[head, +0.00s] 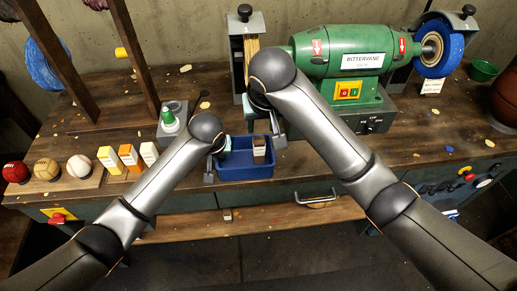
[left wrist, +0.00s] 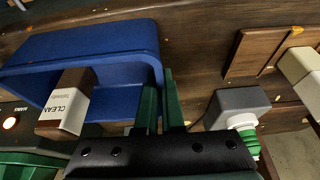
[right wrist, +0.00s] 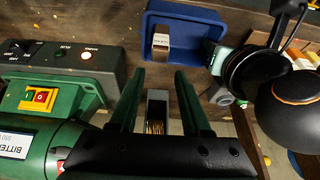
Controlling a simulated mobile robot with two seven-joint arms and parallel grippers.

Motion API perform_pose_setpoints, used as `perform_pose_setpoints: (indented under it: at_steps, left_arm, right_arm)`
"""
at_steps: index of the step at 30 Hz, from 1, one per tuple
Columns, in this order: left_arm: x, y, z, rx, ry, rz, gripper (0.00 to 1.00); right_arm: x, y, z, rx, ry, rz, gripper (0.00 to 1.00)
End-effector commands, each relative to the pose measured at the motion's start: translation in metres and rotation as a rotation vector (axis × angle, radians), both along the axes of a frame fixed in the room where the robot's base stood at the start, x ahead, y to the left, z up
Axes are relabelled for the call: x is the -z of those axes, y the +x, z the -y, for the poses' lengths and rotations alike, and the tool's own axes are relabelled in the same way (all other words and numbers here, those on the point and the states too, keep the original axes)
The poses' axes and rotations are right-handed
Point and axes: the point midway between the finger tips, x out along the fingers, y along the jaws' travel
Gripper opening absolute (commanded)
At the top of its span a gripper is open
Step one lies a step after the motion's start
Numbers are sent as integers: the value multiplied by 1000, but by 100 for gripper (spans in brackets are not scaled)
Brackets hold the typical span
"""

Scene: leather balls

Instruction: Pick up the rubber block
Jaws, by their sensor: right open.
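A block with a brown top and a white label reading "CLEAN" (left wrist: 62,103), which seems to be the rubber block, stands in the blue tray (head: 245,173). It also shows in the head view (head: 259,150) and the right wrist view (right wrist: 161,42). My left gripper (head: 220,158) is at the tray's left end; its fingers (left wrist: 161,80) are close together by the tray wall, and whether they grip it is unclear. My right gripper (right wrist: 160,75) is open and empty, to the right of the tray in the head view (head: 279,140).
A green grinder (head: 340,50) stands behind on the right, its base beside the tray. A grey holder with a green-capped bottle (head: 168,118) stands left of the tray. Several balls and small boxes (head: 108,158) line the bench's left.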

Motion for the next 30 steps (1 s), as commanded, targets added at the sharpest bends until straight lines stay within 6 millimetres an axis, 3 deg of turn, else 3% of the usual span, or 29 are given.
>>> perform_pose_setpoints:
  at_steps: [12,30]
  left_arm:
    - [0,0,0,0,1,0,0]
    - [0,0,0,0,1,0,0]
  right_arm:
    - [55,22,-1,31,-1,-8,48]
    - [107,48,-6,28,0,-7,48]
